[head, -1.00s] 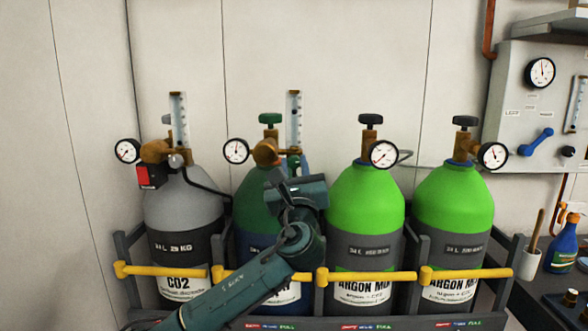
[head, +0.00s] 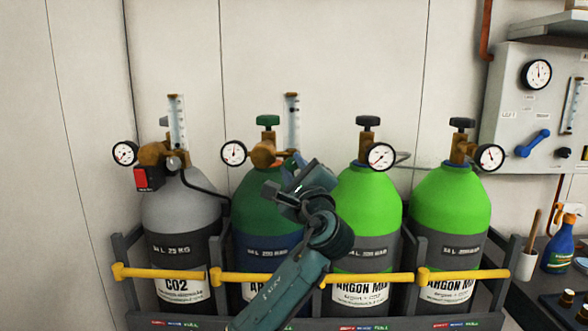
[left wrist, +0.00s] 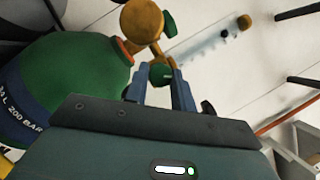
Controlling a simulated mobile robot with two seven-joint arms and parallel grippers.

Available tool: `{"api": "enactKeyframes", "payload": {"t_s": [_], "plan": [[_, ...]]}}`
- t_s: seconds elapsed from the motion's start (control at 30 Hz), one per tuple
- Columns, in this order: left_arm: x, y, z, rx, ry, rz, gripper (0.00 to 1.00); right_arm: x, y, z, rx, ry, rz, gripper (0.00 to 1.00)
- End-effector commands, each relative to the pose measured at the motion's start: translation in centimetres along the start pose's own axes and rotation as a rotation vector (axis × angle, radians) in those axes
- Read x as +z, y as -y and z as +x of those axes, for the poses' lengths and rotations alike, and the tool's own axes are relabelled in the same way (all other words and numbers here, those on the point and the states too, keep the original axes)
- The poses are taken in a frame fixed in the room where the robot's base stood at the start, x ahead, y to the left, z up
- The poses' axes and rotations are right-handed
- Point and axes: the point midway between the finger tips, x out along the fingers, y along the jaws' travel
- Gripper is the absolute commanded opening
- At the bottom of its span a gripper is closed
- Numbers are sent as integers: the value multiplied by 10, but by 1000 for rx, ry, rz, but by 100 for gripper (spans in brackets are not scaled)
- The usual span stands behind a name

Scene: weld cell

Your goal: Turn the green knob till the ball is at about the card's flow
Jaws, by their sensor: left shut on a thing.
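The green knob (left wrist: 160,74) sits below the brass regulator (head: 262,153) on the dark green cylinder (head: 254,195), second from left. In the left wrist view it is between my left gripper's fingers (left wrist: 160,88), which are shut on it. In the head view my left gripper (head: 296,165) hides the knob. The clear flow tube (head: 292,120) stands upright above; it also shows in the left wrist view (left wrist: 200,44) with a dark ball (left wrist: 225,34) inside. Its scale is too small to read. No flow card can be made out. My right gripper is out of view.
A grey CO2 cylinder (head: 180,205) stands left, two bright green argon mix cylinders (head: 368,205) right. A yellow bar (head: 368,280) crosses the rack's front. A round gauge (head: 233,153) juts out left of the regulator. A wall panel (head: 512,90) is at right.

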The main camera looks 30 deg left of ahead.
Motion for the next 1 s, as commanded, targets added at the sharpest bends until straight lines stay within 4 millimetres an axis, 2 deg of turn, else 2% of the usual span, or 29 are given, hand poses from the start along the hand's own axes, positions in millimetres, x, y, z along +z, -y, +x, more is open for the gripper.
{"api": "enactKeyframes", "payload": {"t_s": [0.5, 0.53, 0.6, 0.87, 1.0], "plan": [[-1, 0, 0, 9, -2, -17, 2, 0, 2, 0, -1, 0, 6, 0], [-1, 0, 0, 8, -2, -17, 27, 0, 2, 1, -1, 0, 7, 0], [-1, 0, 0, 8, -2, -17, 33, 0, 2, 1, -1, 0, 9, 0], [0, 0, -1, 7, -1, -17, 34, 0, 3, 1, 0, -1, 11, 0], [-2, 0, -13, 7, -2, -17, 34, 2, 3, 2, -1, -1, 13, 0]]}}
